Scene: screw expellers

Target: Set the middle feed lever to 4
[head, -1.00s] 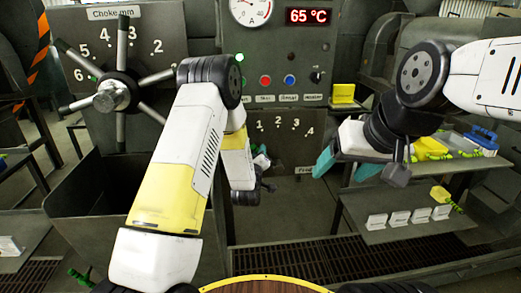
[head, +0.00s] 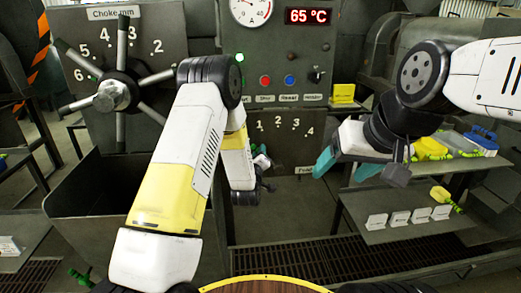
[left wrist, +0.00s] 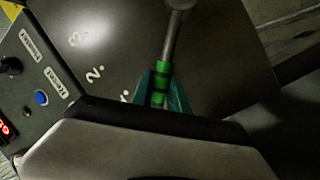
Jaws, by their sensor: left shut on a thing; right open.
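The middle feed lever (left wrist: 170,42) is a grey rod with green bands in the left wrist view. Its rounded end is at the top edge of that view. My left gripper (left wrist: 161,88) has its teal fingers on both sides of the green-banded part and is shut on it. The lever's feed panel (head: 284,145) carries a scale from 1 to 4; in the left wrist view the held part lies by the 1. In the head view my left gripper (head: 262,161) and the lever are mostly hidden behind my forearm. My right gripper (head: 346,165) is open and empty.
A control panel with buttons and a 65 °C display (head: 309,16) is above the feed scale. A choke wheel (head: 112,96) with long spokes is at the left. At the right stand shelves with a yellow item (head: 430,147), a blue-handled item (head: 483,137) and small white cards (head: 400,218).

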